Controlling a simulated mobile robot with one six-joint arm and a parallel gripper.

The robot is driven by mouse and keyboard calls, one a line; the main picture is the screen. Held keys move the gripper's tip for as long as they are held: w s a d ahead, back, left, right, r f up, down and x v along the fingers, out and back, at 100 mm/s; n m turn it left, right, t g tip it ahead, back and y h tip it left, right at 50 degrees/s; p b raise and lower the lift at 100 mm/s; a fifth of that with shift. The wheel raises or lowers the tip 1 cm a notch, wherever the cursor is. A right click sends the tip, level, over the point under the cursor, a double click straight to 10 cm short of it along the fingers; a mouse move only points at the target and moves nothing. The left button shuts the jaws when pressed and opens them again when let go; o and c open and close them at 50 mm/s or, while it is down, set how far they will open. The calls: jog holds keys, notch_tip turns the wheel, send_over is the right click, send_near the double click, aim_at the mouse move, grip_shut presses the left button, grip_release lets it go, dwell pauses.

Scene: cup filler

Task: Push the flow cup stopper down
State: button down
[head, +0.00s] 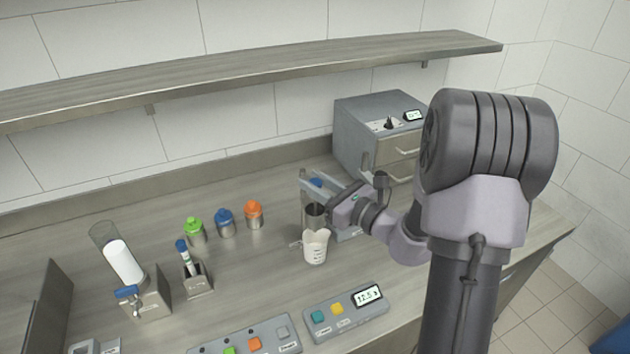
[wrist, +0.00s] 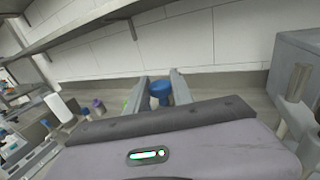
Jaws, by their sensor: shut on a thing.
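The blue flow cup stopper (head: 317,183) is between the fingers of my gripper (head: 312,178). In the wrist view the blue stopper (wrist: 160,92) also shows between the two fingertips (wrist: 158,84). My gripper reaches in from the right and is shut on the stopper. The dark metal flow cup (head: 314,211) is just below the fingers, partly covered by them and its stand. A white measuring beaker (head: 315,248) stands under the cup. How deep the stopper sits in the cup is hidden.
Green (head: 194,229), blue (head: 224,222) and orange (head: 253,212) capped bottles stand to the left. A grey drawer unit (head: 360,130) is behind right. A scale (head: 345,312) and a button panel (head: 250,342) lie in front. A shelf (head: 250,72) hangs above.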

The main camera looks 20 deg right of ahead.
jog(key=shift+f, duration=0.25)
jog(key=c, duration=1.1)
grip_release()
jog(key=p+v, duration=0.2)
jog(key=v, duration=1.5)
jog(key=shift+s+d, duration=0.1)
jog(key=shift+s, duration=0.15)
